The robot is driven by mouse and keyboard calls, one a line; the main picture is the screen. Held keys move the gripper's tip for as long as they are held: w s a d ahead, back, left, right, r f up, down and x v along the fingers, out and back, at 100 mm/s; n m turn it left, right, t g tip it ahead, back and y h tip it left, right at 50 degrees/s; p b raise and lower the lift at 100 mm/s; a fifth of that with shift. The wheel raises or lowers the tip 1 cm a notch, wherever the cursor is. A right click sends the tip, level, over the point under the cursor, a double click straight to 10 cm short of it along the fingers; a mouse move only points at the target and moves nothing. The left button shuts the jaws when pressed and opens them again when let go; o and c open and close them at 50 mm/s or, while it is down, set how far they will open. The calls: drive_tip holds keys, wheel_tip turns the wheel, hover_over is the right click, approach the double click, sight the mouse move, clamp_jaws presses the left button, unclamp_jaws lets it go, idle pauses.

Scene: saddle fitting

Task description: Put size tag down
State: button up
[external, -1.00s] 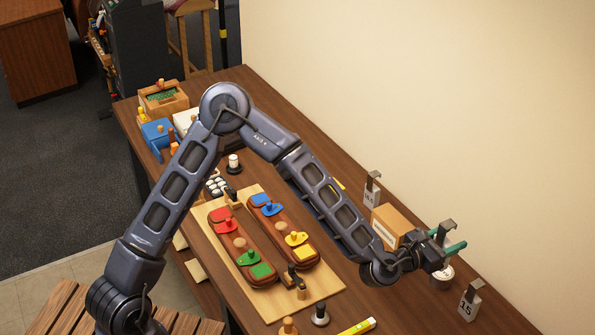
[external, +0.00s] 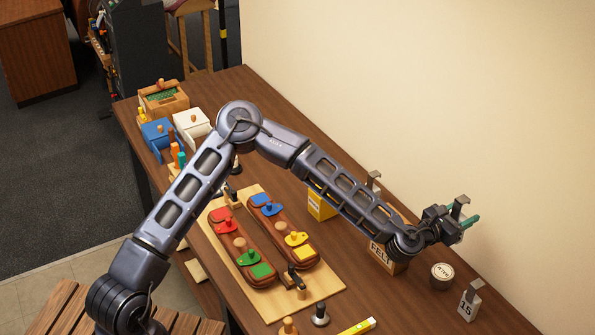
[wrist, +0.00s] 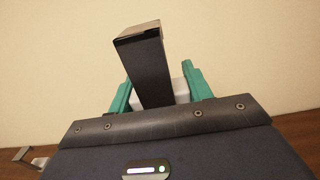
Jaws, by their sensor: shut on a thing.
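My gripper (external: 472,222) is at the far right end of my arm, above the back edge of the table near the wall. Its green fingers are shut on a size tag (external: 460,202), whose grey hook sticks up. In the wrist view the tag's dark hook (wrist: 145,65) rises between the fingers, with its pale body (wrist: 180,90) behind. The number on the held tag is hidden. A tag marked 15 (external: 469,304) stands on the table at the lower right. Another tag (external: 373,180) stands behind my forearm, mostly hidden.
A FELT box (external: 381,255) is partly under my wrist. A round pot with a white lid (external: 442,271) stands between it and tag 15. A yellow box (external: 321,206) stands behind my forearm. A wooden board (external: 325,290) carries two brown pads with coloured pieces.

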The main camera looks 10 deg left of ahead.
wheel_tip(320, 180, down, 14)
drive_tip(key=shift+r, duration=0.2)
idle(0.4)
drive_tip(key=shift+f, duration=0.1)
drive_tip(key=o, duration=1)
drive_tip(key=shift+s+a, duration=0.2)
drive_tip(key=v, duration=1.1)
drive_tip(key=shift+s+a, duration=0.15)
